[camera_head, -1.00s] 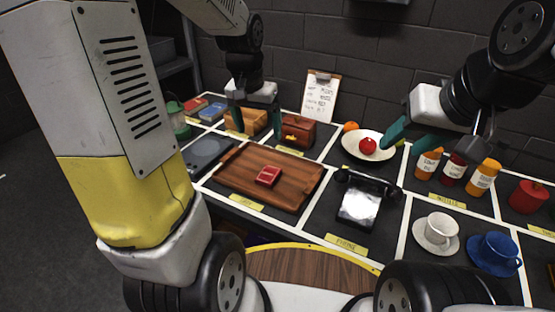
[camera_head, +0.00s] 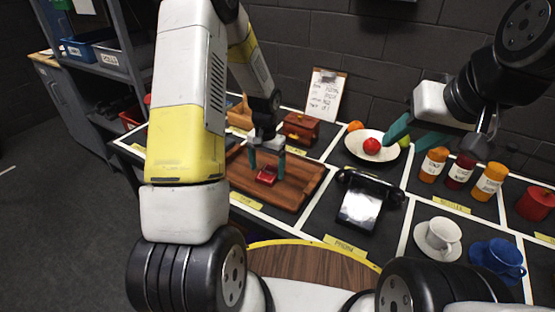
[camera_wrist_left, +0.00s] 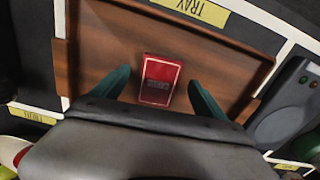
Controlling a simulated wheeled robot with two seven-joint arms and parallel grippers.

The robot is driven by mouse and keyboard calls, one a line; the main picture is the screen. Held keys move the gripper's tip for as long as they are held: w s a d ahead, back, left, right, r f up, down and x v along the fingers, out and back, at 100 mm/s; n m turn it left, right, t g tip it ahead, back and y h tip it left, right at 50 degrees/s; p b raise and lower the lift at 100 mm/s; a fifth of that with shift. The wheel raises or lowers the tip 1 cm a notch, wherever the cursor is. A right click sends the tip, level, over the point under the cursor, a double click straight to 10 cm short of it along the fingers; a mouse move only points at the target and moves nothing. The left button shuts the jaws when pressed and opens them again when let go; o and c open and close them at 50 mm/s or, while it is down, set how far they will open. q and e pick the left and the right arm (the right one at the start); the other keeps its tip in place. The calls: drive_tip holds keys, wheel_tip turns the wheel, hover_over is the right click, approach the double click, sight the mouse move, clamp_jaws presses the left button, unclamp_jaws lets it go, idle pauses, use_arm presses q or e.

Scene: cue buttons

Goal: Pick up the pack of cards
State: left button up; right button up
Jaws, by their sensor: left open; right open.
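The red pack of cards (camera_head: 266,176) lies flat on the brown wooden tray (camera_head: 300,191). It also shows in the left wrist view (camera_wrist_left: 160,80), on the tray (camera_wrist_left: 110,42) between my two green fingers. My left gripper (camera_head: 268,168) is open, pointing down over the pack, with one finger on each side. In the left wrist view the fingers of the left gripper (camera_wrist_left: 158,88) stand apart from the pack's edges, with a gap at both sides. My right gripper (camera_head: 415,137) is open and empty at the right, near the plate and bottles.
A black telephone (camera_head: 366,198) stands right of the tray, and a wooden box (camera_head: 300,128) behind it. A plate (camera_head: 352,146) with fruit, several bottles (camera_head: 461,172), a white cup (camera_head: 441,236) and a blue cup (camera_head: 498,257) fill the right side. A clipboard (camera_head: 324,95) leans on the wall.

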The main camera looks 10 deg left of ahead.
use_arm(q)
wheel_tip(320, 180, down, 2)
drive_tip(key=shift+f, duration=0.15)
drive_tip(key=c, duration=1.5)
